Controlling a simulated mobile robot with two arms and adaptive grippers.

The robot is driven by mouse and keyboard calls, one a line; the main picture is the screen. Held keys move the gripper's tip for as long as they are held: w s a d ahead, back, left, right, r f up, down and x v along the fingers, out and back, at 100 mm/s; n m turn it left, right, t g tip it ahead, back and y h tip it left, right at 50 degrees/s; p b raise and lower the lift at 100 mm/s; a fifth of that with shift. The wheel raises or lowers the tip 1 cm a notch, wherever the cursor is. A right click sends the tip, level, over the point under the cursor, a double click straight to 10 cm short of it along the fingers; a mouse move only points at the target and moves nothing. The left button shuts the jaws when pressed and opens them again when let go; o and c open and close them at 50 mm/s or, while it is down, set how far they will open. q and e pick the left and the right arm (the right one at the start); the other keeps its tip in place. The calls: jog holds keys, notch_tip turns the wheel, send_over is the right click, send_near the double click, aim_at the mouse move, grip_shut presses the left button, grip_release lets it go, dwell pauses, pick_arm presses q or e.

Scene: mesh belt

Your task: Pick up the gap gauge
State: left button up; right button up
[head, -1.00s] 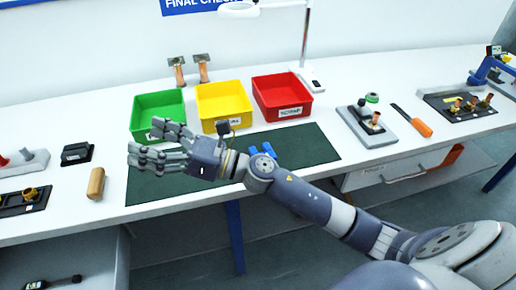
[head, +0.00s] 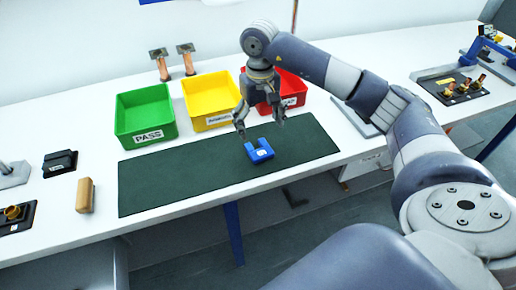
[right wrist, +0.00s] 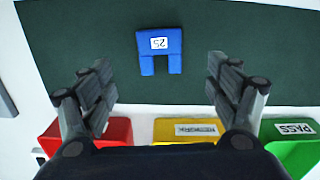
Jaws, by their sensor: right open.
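The gap gauge (head: 259,151) is a blue, U-shaped block with a white label, lying flat on the dark green mat (head: 165,178). In the right wrist view the gauge (right wrist: 159,47) shows its "25" label, and its two prongs point toward my gripper's base. My right gripper (head: 260,128) is open and empty, pointing down above the mat just behind the gauge. In the right wrist view its fingers (right wrist: 160,75) are spread wide, one on each side of the gauge and apart from it. My left gripper is not in view.
Behind the mat stand a green PASS bin (head: 145,113), a yellow bin (head: 210,99) and a red bin (head: 293,90), the red one partly hidden by my arm. A wooden block (head: 85,194) lies left of the mat. The mat's left half is clear.

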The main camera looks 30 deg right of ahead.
send_over(260, 149)
jog(key=f, duration=0.2)
jog(key=f+p, duration=0.1)
jog(key=f, duration=0.1)
jog(key=shift+s+a+f, duration=0.15)
jog(key=shift+s+a, duration=0.05)
notch_tip(260, 149, down, 5)
jog(key=p, duration=0.2)
jog(key=shift+w+d+p, duration=0.1)
jog(key=shift+p, duration=0.2)
jog(key=shift+f, duration=0.15)
jog(key=c, duration=1.3)
